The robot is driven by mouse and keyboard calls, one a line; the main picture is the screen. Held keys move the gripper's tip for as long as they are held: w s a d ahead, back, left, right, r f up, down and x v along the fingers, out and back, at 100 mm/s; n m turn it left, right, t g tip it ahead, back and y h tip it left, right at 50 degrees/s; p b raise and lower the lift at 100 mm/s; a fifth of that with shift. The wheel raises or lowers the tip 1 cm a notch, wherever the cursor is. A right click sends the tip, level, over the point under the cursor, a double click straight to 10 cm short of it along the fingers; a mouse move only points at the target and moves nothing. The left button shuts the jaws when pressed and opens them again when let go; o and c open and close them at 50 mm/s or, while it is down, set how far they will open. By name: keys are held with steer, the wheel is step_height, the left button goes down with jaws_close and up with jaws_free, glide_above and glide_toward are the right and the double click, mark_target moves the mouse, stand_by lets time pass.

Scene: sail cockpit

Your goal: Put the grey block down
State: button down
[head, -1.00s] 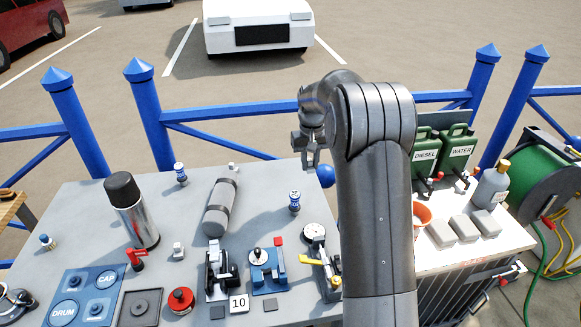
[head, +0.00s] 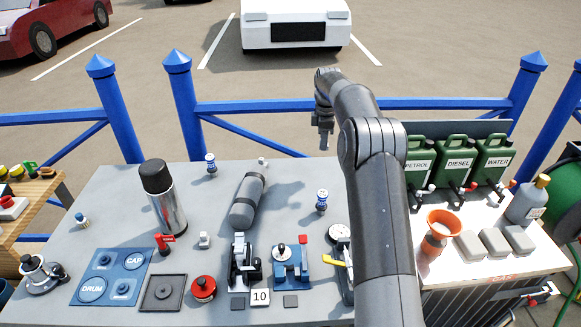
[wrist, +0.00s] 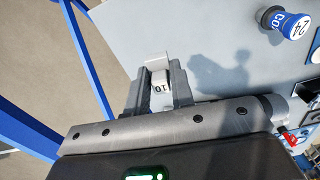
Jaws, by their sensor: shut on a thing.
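My gripper (head: 324,140) is raised above the far edge of the grey table (head: 110,215) in the head view, beside my upright arm. In the head view I cannot make out the block.
A blue fence (head: 270,106) runs behind. Jerrycans (head: 457,160) and an orange funnel (head: 441,222) are at right. Bare tabletop shows around the cylinder.

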steer(key=shift+w+a+n, duration=0.2)
steer(key=shift+w+n, duration=0.15)
steer(key=shift+n, duration=0.15)
glide_above(290, 166)
step_height(290, 166, down, 7)
steer(key=shift+r, duration=0.1)
steer(key=shift+f, duration=2.1)
steer(key=shift+f, duration=0.1)
steer(key=c, duration=1.2)
jaws_free()
steer(key=shift+c, duration=0.2)
